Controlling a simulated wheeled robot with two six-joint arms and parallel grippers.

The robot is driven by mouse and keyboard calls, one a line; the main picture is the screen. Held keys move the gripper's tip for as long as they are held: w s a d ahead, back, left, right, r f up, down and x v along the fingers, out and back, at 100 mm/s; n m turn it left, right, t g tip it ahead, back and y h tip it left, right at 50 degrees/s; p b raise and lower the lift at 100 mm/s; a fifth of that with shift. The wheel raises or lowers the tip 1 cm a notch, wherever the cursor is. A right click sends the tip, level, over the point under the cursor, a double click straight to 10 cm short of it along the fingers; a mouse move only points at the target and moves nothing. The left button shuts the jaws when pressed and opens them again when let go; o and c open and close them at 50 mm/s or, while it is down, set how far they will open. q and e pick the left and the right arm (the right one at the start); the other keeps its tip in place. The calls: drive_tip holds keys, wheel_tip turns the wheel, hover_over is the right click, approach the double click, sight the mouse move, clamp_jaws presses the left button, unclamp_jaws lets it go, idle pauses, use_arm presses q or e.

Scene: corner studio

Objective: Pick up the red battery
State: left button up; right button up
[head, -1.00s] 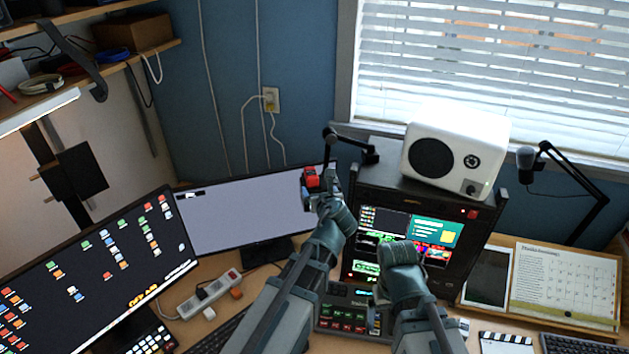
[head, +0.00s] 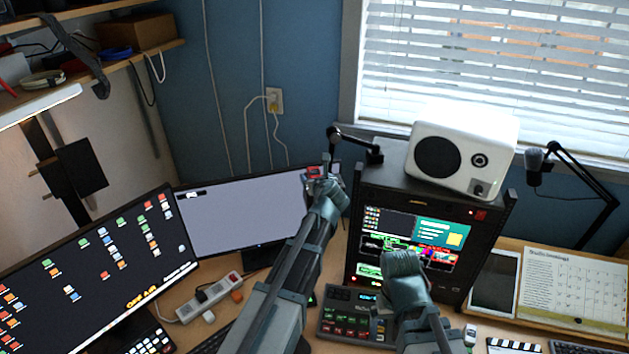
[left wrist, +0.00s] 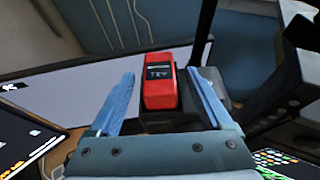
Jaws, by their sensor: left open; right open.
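The red battery (left wrist: 160,83) is a red block with a dark label on its face. In the left wrist view it stands between the two blue fingers of my left gripper (left wrist: 165,95), with gaps visible on both sides. It also shows in the head view (head: 314,173), small and partly hidden by the gripper. A dark block sits behind and below it in the wrist view; I cannot tell what it is. My left gripper (head: 322,176) is open around the battery. My right gripper (head: 385,312) points down over the control panel (head: 352,315), its fingers mostly hidden by its wrist.
A black equipment rack (head: 495,225) with a white speaker (head: 500,150) on top stands right of my left gripper. A grey monitor (head: 225,225) is behind the left arm. A power strip (head: 212,297) lies on the desk. A microphone arm (head: 590,185) stands at right.

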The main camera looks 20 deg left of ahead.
sight(316, 167)
use_arm(q)
drive_tip(key=shift+c, duration=1.2)
clamp_jaws()
drive_tip(key=shift+r, duration=0.2)
drive_tip(key=shift+r+p, duration=0.6)
drive_tip(key=shift+p, duration=0.25)
drive_tip(key=r+p, duration=0.2)
drive_tip(key=shift+s+d+r, duration=0.1)
drive_tip(key=shift+s+r, duration=0.2)
drive_tip(key=s+d+p, duration=0.1)
drive_tip(key=s+d, duration=0.4)
drive_tip(key=s, duration=0.9)
drive_tip(key=shift+s+d+r, duration=0.15)
drive_tip(key=shift+s+r, duration=0.1)
drive_tip(key=shift+r, duration=0.2)
